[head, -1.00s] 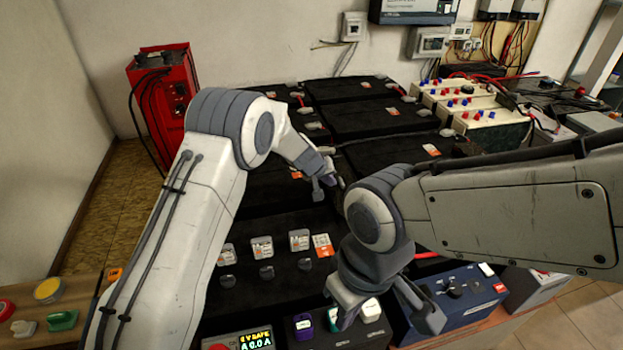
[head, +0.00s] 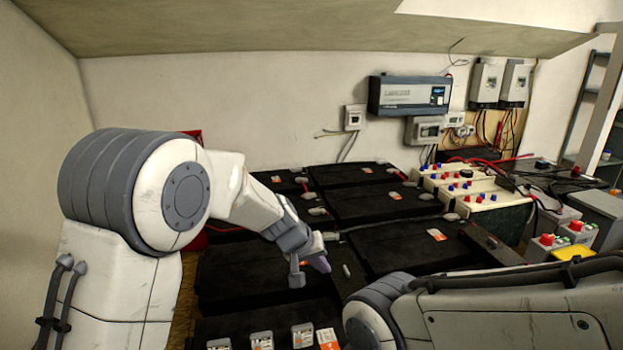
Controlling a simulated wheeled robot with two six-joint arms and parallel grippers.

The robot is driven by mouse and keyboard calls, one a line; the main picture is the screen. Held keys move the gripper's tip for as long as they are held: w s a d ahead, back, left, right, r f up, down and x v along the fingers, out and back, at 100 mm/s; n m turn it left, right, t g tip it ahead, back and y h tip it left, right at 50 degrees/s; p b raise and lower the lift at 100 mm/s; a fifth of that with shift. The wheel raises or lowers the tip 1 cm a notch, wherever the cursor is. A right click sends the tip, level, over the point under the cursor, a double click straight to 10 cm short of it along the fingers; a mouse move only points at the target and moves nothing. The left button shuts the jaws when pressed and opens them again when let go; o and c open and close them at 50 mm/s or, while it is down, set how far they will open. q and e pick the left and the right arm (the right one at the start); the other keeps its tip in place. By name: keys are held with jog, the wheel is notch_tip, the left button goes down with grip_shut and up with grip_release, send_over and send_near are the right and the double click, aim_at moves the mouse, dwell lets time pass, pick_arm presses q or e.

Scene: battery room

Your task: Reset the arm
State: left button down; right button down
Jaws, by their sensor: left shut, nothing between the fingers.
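My left arm comes in from the left edge and reaches over the black batteries. My left gripper (head: 310,270) hangs above the black battery tops near the middle of the head view, its fingers shut and empty. It appears apart from the batteries, though its height above them is hard to judge. My right arm shows at the lower right; its gripper is below the picture edge and out of view.
Large black batteries (head: 380,203) fill the middle. Small clear boxes (head: 261,341) sit on a near battery. Cream units with coloured terminals (head: 476,188) stand to the right. A red cabinet (head: 192,240) is mostly hidden behind my left arm. An inverter (head: 409,95) hangs on the wall.

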pick_arm(q)
jog(key=s+d+r+m+g+p, duration=0.1)
jog(key=s+r, duration=0.2)
jog(key=s, duration=0.3)
jog(key=s+d+r+m+g+p, duration=0.1)
jog(key=s+r+m+p, duration=0.1)
jog(key=s+r, duration=0.35)
jog(key=s+a+r+m+g+y+p, duration=0.1)
jog(key=s+a, duration=0.3)
jog(key=s, duration=0.7)
jog(key=s+a+r+m+g+y+p, duration=0.1)
jog(key=s+a, duration=0.4)
jog(key=s, duration=0.7)
jog(key=m+y+p, duration=0.1)
jog(key=m+p, duration=0.1)
jog(key=shift+s+a+r+m+g+y+p, duration=0.2)
jog(key=shift+m+g+y+p, duration=0.1)
jog(key=shift+g+y+p, duration=0.1)
